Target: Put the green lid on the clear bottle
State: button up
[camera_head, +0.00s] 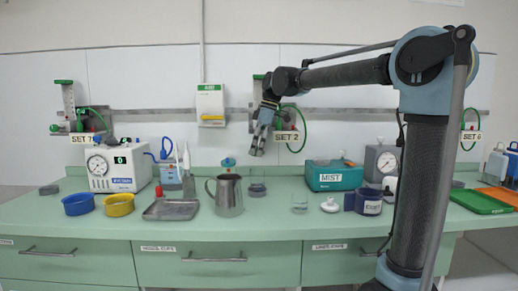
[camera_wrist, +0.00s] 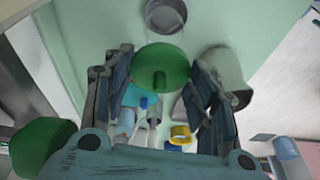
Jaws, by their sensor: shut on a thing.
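My gripper (camera_head: 258,142) hangs above the counter with its fingers pointing down. In the wrist view, a round green lid (camera_wrist: 162,68) with a small raised knob sits between the two fingers, which are shut on it. The lid is hard to make out in the head view. A small greyish open jar (camera_head: 257,188) stands below the gripper, right of the metal pitcher; a round jar (camera_wrist: 165,14) shows beyond the lid in the wrist view. A low clear container (camera_head: 300,205) stands farther right. I cannot tell which is the clear bottle. The lid is apart from both.
The metal pitcher (camera_head: 228,195) stands close to the greyish jar. A blue-topped container (camera_head: 229,164) is behind it. A metal tray (camera_head: 171,210) lies left, a teal MIST box (camera_head: 334,176) right. The SET 2 wall fixture (camera_head: 287,137) is near the gripper.

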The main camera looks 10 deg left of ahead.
jog(key=shift+f, duration=1.8)
jog(key=shift+d+r, duration=0.1)
jog(key=shift+d, duration=0.05)
jog(key=shift+f, duration=1.55)
dwell(1.5)
jog(key=o, duration=1.1)
jog(key=shift+c, duration=0.2)
jog(key=shift+r, duration=3.55)
